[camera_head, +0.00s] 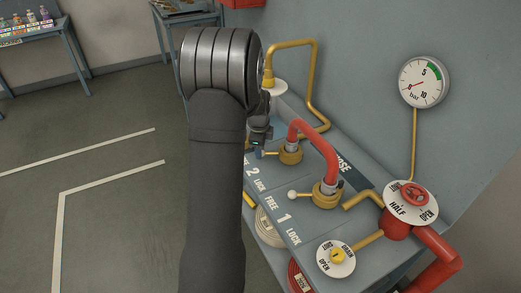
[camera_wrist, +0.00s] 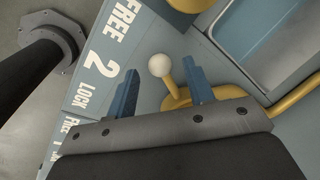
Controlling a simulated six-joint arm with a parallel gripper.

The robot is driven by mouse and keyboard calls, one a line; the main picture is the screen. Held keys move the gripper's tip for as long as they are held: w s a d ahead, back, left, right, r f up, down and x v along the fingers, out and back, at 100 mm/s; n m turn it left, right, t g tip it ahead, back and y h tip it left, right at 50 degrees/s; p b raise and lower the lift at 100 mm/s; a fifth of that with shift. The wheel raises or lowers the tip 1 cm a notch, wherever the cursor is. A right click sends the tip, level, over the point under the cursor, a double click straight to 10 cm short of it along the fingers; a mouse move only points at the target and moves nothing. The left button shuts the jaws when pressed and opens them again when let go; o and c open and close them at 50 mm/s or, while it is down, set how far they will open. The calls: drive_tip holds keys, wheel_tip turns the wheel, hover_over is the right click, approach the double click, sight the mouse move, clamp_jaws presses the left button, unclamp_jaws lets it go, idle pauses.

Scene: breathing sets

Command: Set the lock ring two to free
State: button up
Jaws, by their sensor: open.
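Lock ring two (camera_head: 290,154) is a brass collar on the bench, at the far end of the red hose. In the wrist view its lever, with a white ball knob (camera_wrist: 159,66), stands beside the lettering FREE 2 LOCK (camera_wrist: 98,64). The knob lies roughly abreast of the gap between FREE and 2; its exact setting is unclear. My gripper (camera_wrist: 160,73) is open, with one blue finger on each side of the lever and visible gaps to both. The gripper hides part of the ring. In the head view my gripper (camera_head: 259,152) is mostly hidden by my arm.
Lock ring one (camera_head: 327,195) with its white-knobbed lever (camera_head: 292,194) stands nearer. The red hose (camera_head: 318,142) arches between the rings. A red valve wheel (camera_head: 414,194), a yellow knob (camera_head: 338,256) and a wall gauge (camera_head: 424,82) are to the right. Yellow pipes run close by.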

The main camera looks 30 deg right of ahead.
wheel_tip(320, 180, up, 15)
drive_tip(key=s+a, duration=0.1)
drive_tip(key=s, duration=0.1)
drive_tip(key=shift+s+a, duration=0.15)
drive_tip(key=shift+a, duration=0.25)
drive_tip(key=w+f, duration=0.1)
drive_tip(key=f, duration=0.4)
drive_tip(key=d+f, duration=0.1)
drive_tip(key=f, duration=0.5)
drive_tip(key=w+d+f, duration=0.1)
drive_tip(key=f, duration=0.5)
drive_tip(key=shift+w, duration=0.3)
drive_tip(key=shift+f, duration=0.2)
drive_tip(key=shift+s+a+r+n, duration=0.2)
drive_tip(key=shift+s+n, duration=0.35)
drive_tip(key=shift+n, duration=0.05)
idle(1.0)
